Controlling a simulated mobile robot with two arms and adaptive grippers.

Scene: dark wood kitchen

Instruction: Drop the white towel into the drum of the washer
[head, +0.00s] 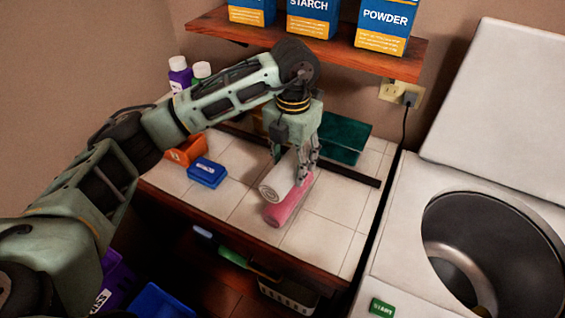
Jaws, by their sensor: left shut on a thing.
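The white towel (276,185) is a small roll above and against a pink rolled towel (284,209) on the tiled counter. My left gripper (296,168) points down over the counter and is shut on the white towel, with a finger on each side of its far end. I cannot tell whether the white towel still touches the pink one. The washer (399,224) stands at the right with its lid (500,105) raised. My right gripper is not in view.
A shelf (330,44) with several blue and orange boxes hangs above the counter. A blue box (206,173), an orange item (187,151), a green box (345,142) and bottles (179,73) stand around the arm. A cord (404,125) hangs between counter and washer.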

